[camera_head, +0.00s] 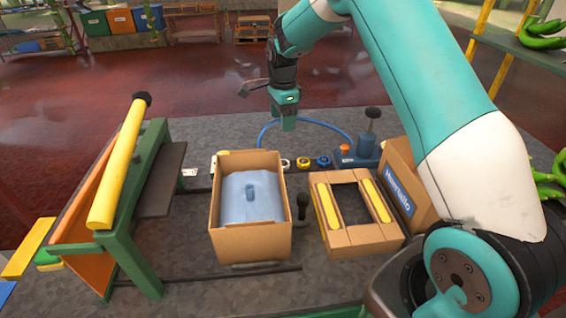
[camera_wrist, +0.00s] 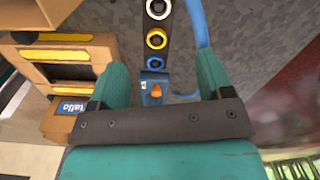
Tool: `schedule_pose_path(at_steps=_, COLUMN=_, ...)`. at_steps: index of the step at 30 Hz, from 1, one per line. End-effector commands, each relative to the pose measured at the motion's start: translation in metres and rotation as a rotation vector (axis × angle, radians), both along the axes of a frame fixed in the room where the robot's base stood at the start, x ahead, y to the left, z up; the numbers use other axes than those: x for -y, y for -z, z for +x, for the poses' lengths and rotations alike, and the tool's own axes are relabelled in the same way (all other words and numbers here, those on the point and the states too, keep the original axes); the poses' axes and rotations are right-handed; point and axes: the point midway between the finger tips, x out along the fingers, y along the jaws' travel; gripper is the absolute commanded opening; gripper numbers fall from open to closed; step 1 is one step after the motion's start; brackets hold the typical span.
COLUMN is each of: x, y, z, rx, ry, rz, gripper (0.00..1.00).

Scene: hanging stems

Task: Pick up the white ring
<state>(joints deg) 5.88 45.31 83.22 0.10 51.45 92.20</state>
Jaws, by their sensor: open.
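The white ring (camera_wrist: 158,9) lies on a dark strip at the top edge of the wrist view, partly cut off. In the head view the white ring (camera_head: 285,164) is just right of the cardboard box, partly hidden by it. A yellow ring (camera_wrist: 156,39) and a blue ring (camera_wrist: 155,62) follow in the same row. My gripper (camera_wrist: 162,72) is open and empty, its two green fingers spread apart. In the head view my gripper (camera_head: 289,122) hangs above the far part of the bench, behind the row of rings and apart from them.
An open cardboard box (camera_head: 250,246) with a blue bag stands left of the ring row. A blue device with an orange button (camera_head: 345,149) sits at the row's right end. A blue hose (camera_head: 330,126) curves behind. A cardboard frame (camera_head: 360,240) stands in front right.

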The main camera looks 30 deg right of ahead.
Motion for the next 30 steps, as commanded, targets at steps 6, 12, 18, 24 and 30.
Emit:
schedule_pose_path(at_steps=6, x=-0.001, y=0.049, z=-0.002, rx=-0.007, ry=-0.004, rz=0.001, gripper=0.73)
schedule_pose_path(at_steps=12, x=-0.001, y=0.087, z=-0.001, rx=-0.004, ry=-0.006, rz=0.002, gripper=0.73)
schedule_pose_path(at_steps=18, x=-0.001, y=0.103, z=-0.001, rx=-0.001, ry=-0.007, rz=0.001, gripper=0.73)
schedule_pose_path(at_steps=24, x=-0.001, y=0.125, z=-0.003, rx=-0.005, ry=-0.007, rz=0.002, gripper=0.73)
schedule_pose_path(at_steps=30, x=-0.001, y=0.150, z=-0.003, rx=-0.002, ry=-0.008, rz=0.001, gripper=0.73)
